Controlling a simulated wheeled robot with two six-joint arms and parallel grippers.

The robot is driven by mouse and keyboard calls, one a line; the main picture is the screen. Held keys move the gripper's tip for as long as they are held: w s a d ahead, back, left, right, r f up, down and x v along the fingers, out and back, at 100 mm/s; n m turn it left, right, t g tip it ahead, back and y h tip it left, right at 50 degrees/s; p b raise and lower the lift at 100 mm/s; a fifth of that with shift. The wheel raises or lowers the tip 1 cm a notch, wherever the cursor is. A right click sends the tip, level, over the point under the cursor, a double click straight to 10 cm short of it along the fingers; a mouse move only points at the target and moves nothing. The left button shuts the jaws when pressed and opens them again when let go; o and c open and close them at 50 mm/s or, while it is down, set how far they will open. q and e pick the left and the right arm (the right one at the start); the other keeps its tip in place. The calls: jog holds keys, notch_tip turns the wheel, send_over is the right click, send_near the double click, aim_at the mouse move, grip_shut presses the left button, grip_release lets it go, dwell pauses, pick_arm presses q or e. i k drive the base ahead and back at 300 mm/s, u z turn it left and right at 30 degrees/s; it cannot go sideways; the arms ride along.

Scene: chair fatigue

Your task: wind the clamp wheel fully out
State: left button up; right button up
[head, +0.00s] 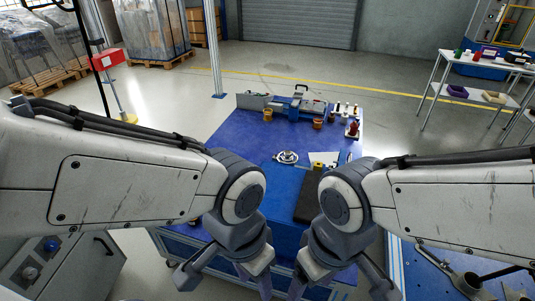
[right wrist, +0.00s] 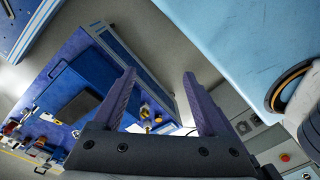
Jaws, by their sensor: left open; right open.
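A round silver handwheel (head: 287,157), which looks like the clamp wheel, lies on the blue bench top (head: 232,133) in the head view, just beyond and between my two arms. My left gripper (head: 258,281) is low in the head view, on the near side of the wheel and well apart from it; it is open. My right gripper (head: 304,281) is beside it, also apart from the wheel. In the right wrist view its two purple fingers stand wide apart with nothing gripped between them (right wrist: 160,85). I cannot tell how far the wheel is wound.
A dark pad (head: 310,196) lies near my right arm. A shelf table (head: 480,75) stands far right.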

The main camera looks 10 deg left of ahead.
aim_at(286, 157)
jog(key=k, duration=0.55)
jog(key=u, duration=0.8)
jog(key=i, duration=1.5)
jog(key=z, duration=0.85)
jog(key=i, duration=0.5)
jog(key=z, duration=0.35)
